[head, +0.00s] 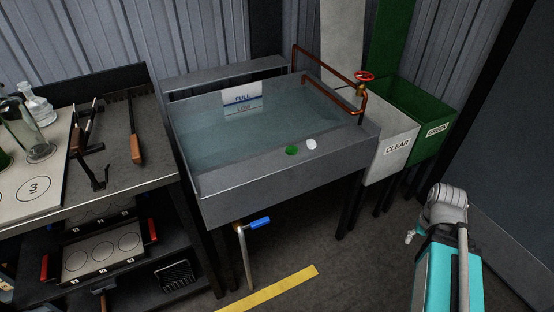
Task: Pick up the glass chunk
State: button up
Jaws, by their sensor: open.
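Two small chunks lie close together on the front ledge of the grey water tank (262,178). One is a green chunk (291,150). The other, just to its right, is a whitish, clear-looking chunk (311,143). Both rest in the open, right of the ledge's middle. My arm shows at the lower right, with its grey joint upward, apart from the tank and both chunks. I cannot make out my gripper's fingers. A small pale tip beside the arm is too small to identify.
Copper pipe (355,107) with a red valve wheel rises at the tank's right corner. A white CLEAR bin (395,150) and a green GREEN bin (433,132) stand right of it. A tool table (147,183) is left. A blue-handled drain (258,222) juts below. Floor in front is free.

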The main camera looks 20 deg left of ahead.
aim_at(292, 150)
jog(key=k, duration=1.55)
jog(key=u, duration=1.1)
jog(key=i, duration=1.1)
jog(key=z, duration=0.05)
